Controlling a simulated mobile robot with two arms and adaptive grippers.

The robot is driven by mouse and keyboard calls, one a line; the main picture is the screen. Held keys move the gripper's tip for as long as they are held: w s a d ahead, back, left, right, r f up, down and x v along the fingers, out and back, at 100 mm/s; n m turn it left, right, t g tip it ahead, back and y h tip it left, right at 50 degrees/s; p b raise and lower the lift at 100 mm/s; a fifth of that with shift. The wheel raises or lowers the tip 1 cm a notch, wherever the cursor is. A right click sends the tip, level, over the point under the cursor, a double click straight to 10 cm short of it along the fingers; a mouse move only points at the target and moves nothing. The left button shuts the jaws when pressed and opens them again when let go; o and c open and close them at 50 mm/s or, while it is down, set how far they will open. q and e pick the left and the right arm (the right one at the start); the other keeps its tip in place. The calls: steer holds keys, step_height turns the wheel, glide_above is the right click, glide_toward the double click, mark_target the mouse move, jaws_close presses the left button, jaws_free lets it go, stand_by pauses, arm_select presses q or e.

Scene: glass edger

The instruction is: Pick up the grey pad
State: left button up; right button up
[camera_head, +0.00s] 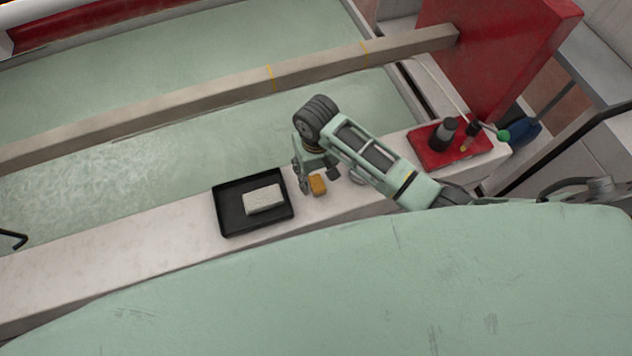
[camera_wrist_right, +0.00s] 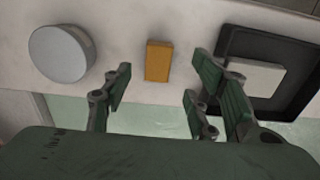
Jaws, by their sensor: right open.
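A pale grey, speckled rectangular pad (camera_head: 264,199) lies flat in a black tray (camera_head: 227,228) on the light ledge. It also shows at the right of the right wrist view (camera_wrist_right: 258,78), partly hidden by a finger. My right gripper (camera_head: 318,177) is open and empty, over the ledge just right of the tray. An orange-brown block (camera_head: 318,186) lies below it. In the right wrist view this block (camera_wrist_right: 158,60) appears between the spread fingertips of the gripper (camera_wrist_right: 162,82), with no contact visible. My left gripper is not in view.
A round grey disc (camera_wrist_right: 62,53) lies on the ledge, on the other side of the block from the tray. A red tray (camera_head: 436,157) with a dark bottle (camera_head: 444,135) stands farther right. A long beam (camera_head: 220,92) crosses behind. The ledge left of the black tray is clear.

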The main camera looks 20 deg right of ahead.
step_height(320, 180, down, 6)
steer(key=shift+w+d+r, duration=0.1)
steer(key=shift+w+d, duration=0.05)
steer(key=c, duration=0.9)
steer(key=shift+r, duration=0.15)
steer(key=shift+r, duration=0.25)
steer(key=r, duration=0.3)
steer(key=shift+s+d+r, duration=0.3)
steer(key=shift+r, duration=0.1)
steer(key=s+d+r, duration=0.7)
steer(key=s, duration=0.1)
step_height(320, 180, up, 11)
glide_above(317, 182)
steer(key=s+d, duration=0.3)
steer(key=s, duration=0.1)
steer(key=s+d+r, duration=0.1)
steer(key=r, duration=0.3)
steer(key=s+r, duration=0.1)
steer(key=r, duration=0.3)
steer(key=s+d+r, duration=0.1)
steer(key=s+r, duration=0.1)
steer(key=r, duration=0.2)
steer(key=shift+d+r, duration=0.1)
steer(key=shift+d, duration=0.25)
